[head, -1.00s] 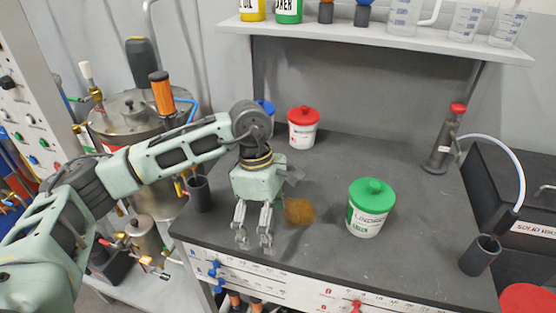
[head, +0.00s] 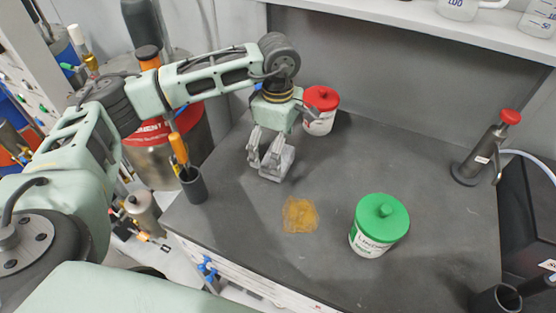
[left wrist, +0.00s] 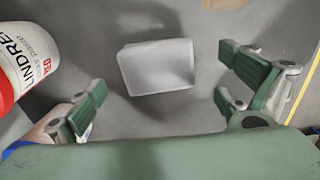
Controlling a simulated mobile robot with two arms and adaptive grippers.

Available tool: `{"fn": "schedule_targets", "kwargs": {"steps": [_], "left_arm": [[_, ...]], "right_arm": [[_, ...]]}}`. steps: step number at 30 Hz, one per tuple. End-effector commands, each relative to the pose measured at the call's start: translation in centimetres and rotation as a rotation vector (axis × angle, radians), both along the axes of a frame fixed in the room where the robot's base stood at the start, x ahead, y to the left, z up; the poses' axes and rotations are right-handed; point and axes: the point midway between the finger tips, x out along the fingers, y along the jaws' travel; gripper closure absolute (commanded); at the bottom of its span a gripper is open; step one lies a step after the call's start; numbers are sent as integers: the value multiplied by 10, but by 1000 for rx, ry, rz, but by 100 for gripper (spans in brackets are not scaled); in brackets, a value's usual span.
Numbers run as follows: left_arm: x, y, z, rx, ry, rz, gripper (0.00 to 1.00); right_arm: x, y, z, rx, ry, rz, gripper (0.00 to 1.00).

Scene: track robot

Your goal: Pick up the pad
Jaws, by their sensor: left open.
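The pad is a light grey block (left wrist: 157,67) lying on the dark bench top, seen between the fingers in the left wrist view. In the head view the pad (head: 277,164) shows at the fingertips, partly covered by them. My left gripper (head: 268,168) points down over the pad, its fingers spread. In the left wrist view the left gripper (left wrist: 165,95) is open, with green finger pads apart on both sides of the pad and not visibly touching it. My right gripper is not in view.
A red-lidded tub (head: 320,110) stands close behind the gripper. A yellow-brown spill (head: 299,214) lies in front, with a green-lidded tub (head: 378,226) to its right. A dark cup holding an orange-handled tool (head: 192,184) stands at left.

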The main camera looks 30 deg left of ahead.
Motion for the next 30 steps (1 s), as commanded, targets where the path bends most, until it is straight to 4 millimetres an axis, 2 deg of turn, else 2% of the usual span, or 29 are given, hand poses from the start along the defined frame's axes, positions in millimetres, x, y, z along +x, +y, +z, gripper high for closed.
{"fn": "schedule_targets", "kwargs": {"steps": [4, 9, 17, 30], "left_arm": [[1, 4, -20, 1, 5, 2, 4], [1, 4, -41, 0, 3, 0, 4], [2, 3, -45, 0, 0, 0, 4], [2, 3, -44, 0, 0, 0, 42]], "right_arm": [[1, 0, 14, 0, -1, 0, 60], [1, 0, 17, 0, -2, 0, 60], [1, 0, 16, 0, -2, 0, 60], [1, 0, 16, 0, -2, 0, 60]]}}
